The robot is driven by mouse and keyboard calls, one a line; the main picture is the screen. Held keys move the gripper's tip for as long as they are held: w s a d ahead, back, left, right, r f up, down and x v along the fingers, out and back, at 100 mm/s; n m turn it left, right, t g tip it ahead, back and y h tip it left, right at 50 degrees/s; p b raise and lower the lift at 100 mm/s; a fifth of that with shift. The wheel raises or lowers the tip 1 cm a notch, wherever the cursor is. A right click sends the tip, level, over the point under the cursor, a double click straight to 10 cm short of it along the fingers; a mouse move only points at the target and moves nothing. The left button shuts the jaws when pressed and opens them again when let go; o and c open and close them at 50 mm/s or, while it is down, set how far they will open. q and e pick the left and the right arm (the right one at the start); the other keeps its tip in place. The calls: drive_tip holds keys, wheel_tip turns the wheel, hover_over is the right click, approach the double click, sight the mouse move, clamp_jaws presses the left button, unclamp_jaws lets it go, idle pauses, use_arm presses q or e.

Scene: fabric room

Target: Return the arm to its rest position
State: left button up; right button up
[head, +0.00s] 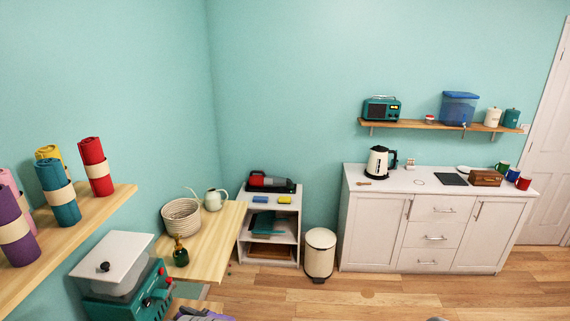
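No arm or gripper of mine can be clearly made out in the head view. A small dark shape is cut off at the bottom edge, right of the middle, and I cannot tell what it is. A grey and purple shape, also cut off at the bottom edge, sits left of the middle and is too cropped to identify.
Rolled fabrics stand on a left wall shelf (118,197). A green machine (130,301) is below, beside a wooden table (222,243) with a basket (181,219). A white cabinet (372,230) and a bin (319,254) stand behind open floor (345,295).

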use_arm(q)
drive_tip(key=s+d+f+m+h, duration=0.3)
drive_tip(key=s+d+f+h, duration=0.25)
drive_tip(key=f, duration=0.35)
drive_tip(key=s+d+f+m+h, duration=0.3)
drive_tip(key=s+d+f+h, duration=0.15)
drive_tip(key=f+h, duration=0.35)
drive_tip(key=s+d+m+g+h, duration=0.1)
drive_tip(key=s+d+g+h, duration=0.1)
drive_tip(key=s+d, duration=0.35)
drive_tip(key=s+d+f+m+g+h, duration=0.1)
drive_tip(key=s+d+g+h, duration=0.1)
drive_tip(key=s, duration=0.7)
drive_tip(key=s+d+m+g+h, duration=0.2)
drive_tip(key=s+d+g+h, duration=0.15)
drive_tip(key=s, duration=0.45)
wheel_tip(320, 180, down, 22)
drive_tip(key=w+t+y+b, duration=0.1)
drive_tip(key=b, duration=2.1)
drive_tip(key=shift+w+d+f, duration=0.2)
drive_tip(key=shift+d, duration=0.05)
use_arm(e)
wheel_tip(320, 180, down, 22)
drive_tip(key=shift+s, duration=0.35)
